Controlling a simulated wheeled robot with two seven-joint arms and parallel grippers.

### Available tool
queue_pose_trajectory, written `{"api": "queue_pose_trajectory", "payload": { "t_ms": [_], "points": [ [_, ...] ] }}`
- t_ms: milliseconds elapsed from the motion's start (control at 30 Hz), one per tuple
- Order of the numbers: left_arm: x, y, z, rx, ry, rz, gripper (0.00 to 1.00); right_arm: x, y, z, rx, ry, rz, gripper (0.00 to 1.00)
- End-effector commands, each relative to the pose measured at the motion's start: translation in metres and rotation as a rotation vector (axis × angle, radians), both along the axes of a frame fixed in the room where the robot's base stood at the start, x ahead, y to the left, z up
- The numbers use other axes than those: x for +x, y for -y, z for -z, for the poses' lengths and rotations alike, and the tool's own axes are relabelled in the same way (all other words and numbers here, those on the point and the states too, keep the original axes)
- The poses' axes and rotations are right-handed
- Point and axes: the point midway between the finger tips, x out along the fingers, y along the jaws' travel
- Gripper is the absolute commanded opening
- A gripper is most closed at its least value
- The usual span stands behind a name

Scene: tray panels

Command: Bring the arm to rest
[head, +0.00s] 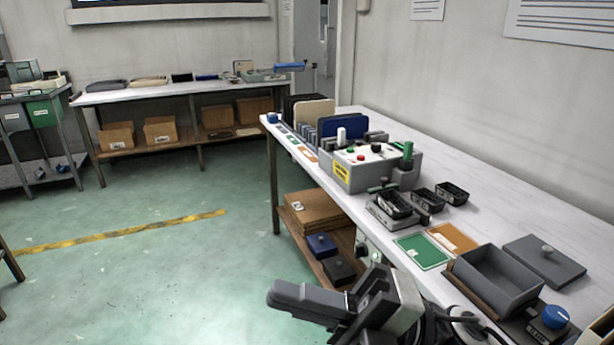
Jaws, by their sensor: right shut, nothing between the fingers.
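My right gripper (284,294) shows at the bottom middle, dark grey, with its fingers pointing left. It is shut and holds nothing. It is over the floor, just off the front edge of the long white table (480,215), and touches nothing that I can see. My right arm runs from it toward the lower right, and part of it is cut off by the frame. My left gripper is not in view.
The table near my right arm holds a grey open box (497,280), a grey lid (545,260), a blue knob (556,316), a green card (421,252) and a control box (372,168). Boxes stand on its lower shelf. The green floor (150,275) at left is clear.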

Motion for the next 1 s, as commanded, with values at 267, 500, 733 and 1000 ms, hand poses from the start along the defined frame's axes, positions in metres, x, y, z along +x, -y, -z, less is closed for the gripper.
{"api": "queue_pose_trajectory", "payload": {
  "t_ms": [267,500,733,1000],
  "points": [
    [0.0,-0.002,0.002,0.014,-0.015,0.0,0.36,0.074,0.089,0.12,0.425,-1.084,0.598,0.0],
    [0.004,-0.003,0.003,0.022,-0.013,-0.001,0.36,0.016,0.136,0.256,0.49,-1.732,0.894,0.0],
    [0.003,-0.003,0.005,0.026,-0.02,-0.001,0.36,-0.026,0.146,0.3,0.489,-1.972,0.982,0.0],
    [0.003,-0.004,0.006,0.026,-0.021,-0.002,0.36,-0.028,0.147,0.302,0.487,-1.982,0.986,0.0]
  ]
}}
